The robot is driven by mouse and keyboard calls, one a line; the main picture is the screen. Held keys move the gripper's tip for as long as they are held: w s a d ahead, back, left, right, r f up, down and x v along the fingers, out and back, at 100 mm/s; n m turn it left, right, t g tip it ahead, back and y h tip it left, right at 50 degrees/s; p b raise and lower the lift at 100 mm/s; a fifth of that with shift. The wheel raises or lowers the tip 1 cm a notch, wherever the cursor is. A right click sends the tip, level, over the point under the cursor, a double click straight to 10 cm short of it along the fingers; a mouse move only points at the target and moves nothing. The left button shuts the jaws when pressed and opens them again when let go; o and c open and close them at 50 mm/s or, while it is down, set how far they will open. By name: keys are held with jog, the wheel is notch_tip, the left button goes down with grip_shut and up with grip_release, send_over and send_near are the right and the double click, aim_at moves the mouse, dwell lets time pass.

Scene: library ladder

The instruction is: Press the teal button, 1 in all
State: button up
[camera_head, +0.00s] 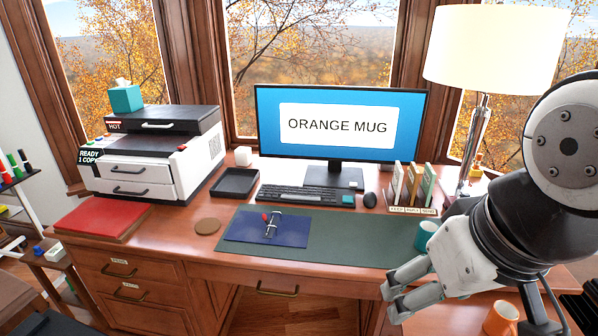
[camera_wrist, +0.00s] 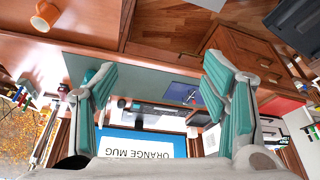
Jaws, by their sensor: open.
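A small teal button (camera_head: 348,200) is at the right end of the black keyboard (camera_head: 298,195), below the monitor. My gripper (camera_head: 392,294) is at the lower right of the head view, in front of the desk and well apart from the button. In the wrist view my gripper (camera_wrist: 160,66) is open, with two teal-padded fingers spread and nothing between them. The keyboard also shows in the wrist view (camera_wrist: 158,108), upside down. I cannot clearly make out the button there.
The monitor (camera_head: 340,92) reads ORANGE MUG. A teal mug (camera_head: 426,237) and an orange mug (camera_head: 501,319) stand near my gripper. A mouse (camera_head: 370,200), a book rack (camera_head: 412,209) and a lamp (camera_head: 478,140) are at the right. The green mat (camera_head: 350,240) is mostly clear.

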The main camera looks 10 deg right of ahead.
grip_shut()
dwell(0.7)
dwell(0.6)
